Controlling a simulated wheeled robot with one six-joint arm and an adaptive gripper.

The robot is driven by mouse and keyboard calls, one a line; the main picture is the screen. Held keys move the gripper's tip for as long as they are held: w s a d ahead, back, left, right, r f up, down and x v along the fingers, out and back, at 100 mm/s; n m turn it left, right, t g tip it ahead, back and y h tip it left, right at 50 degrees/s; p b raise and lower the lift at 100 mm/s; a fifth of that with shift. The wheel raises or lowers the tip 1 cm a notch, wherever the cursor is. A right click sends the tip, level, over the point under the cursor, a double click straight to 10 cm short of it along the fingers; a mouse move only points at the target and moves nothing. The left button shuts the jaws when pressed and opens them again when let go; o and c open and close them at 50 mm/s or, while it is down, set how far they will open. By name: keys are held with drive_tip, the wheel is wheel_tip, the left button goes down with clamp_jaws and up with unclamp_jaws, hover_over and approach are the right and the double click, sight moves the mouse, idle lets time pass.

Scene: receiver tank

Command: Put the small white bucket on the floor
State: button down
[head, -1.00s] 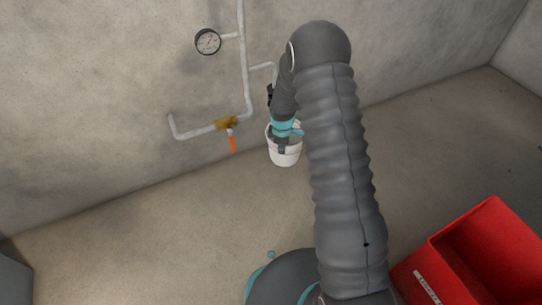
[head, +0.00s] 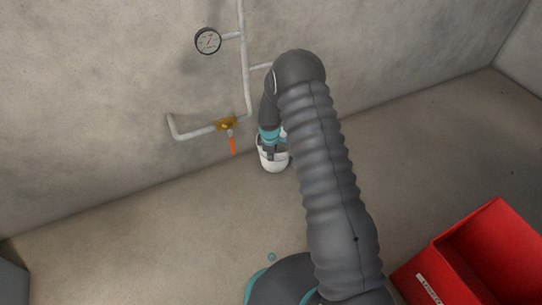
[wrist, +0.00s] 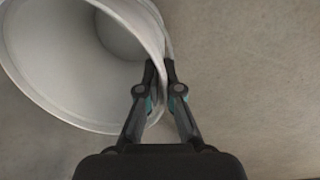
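The small white bucket (head: 273,164) is below the pipes near the wall in the head view. In the wrist view the bucket (wrist: 75,107) fills the upper left, with its open mouth and empty inside showing. My gripper (wrist: 160,68) has one finger inside the bucket and one outside, closed on its rim and wall. In the head view my gripper (head: 271,151) is partly hidden at the bucket's mouth. I cannot tell whether the bucket's bottom touches the floor (head: 150,235).
A pipe with a brass valve (head: 226,124), an orange handle (head: 232,145) and a round gauge (head: 208,41) runs along the wall. A red bin (head: 440,262) stands at the lower right. The floor left of the bucket is clear.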

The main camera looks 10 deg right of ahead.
drive_tip(key=shift+f, duration=0.2)
drive_tip(key=c, duration=1.3)
unclamp_jaws()
drive_tip(key=shift+r, duration=0.1)
